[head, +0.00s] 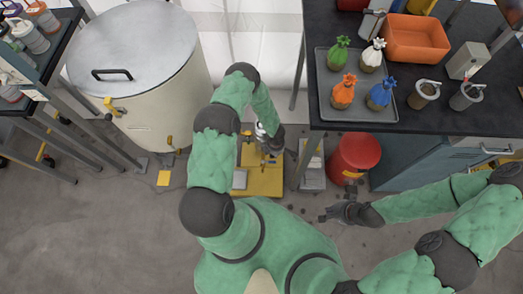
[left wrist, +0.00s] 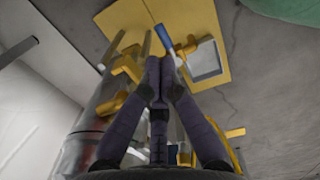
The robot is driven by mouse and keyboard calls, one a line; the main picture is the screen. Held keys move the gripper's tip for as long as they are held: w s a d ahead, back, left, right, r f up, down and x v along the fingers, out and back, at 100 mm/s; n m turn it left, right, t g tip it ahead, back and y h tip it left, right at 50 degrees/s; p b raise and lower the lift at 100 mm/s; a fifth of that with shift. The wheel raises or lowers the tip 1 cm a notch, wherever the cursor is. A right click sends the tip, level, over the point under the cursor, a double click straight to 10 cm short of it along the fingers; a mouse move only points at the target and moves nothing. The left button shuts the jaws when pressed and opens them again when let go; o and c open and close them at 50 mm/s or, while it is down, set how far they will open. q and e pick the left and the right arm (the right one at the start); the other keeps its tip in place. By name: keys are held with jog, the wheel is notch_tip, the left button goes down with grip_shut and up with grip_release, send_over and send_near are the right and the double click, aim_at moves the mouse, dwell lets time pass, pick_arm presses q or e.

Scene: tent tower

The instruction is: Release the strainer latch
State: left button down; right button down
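My left gripper (head: 272,143) reaches down over the yellow base (head: 262,182) between the large drum and the bench. In the left wrist view, its two dark fingers (left wrist: 161,66) come together at the tips, with nothing clearly held between them. A blue-ended lever (left wrist: 164,38), possibly the latch, lies just beyond the tips; I cannot tell whether they touch it. A metal cylinder with yellow fittings (left wrist: 108,105), probably the strainer, stands left of the fingers. My arm hides most of it in the head view.
A large lidded drum (head: 165,110) stands at the left. A red canister (head: 355,156) stands under the bench edge at the right. The bench holds a tray (head: 352,113) of colored-top bottles and an orange bin (head: 414,40).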

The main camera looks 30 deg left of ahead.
pick_arm(q)
jog(key=shift+r, duration=0.1)
notch_tip(320, 180, up, 12)
jog(key=shift+s+a, duration=0.15)
jog(key=shift+a, duration=0.1)
dwell(0.7)
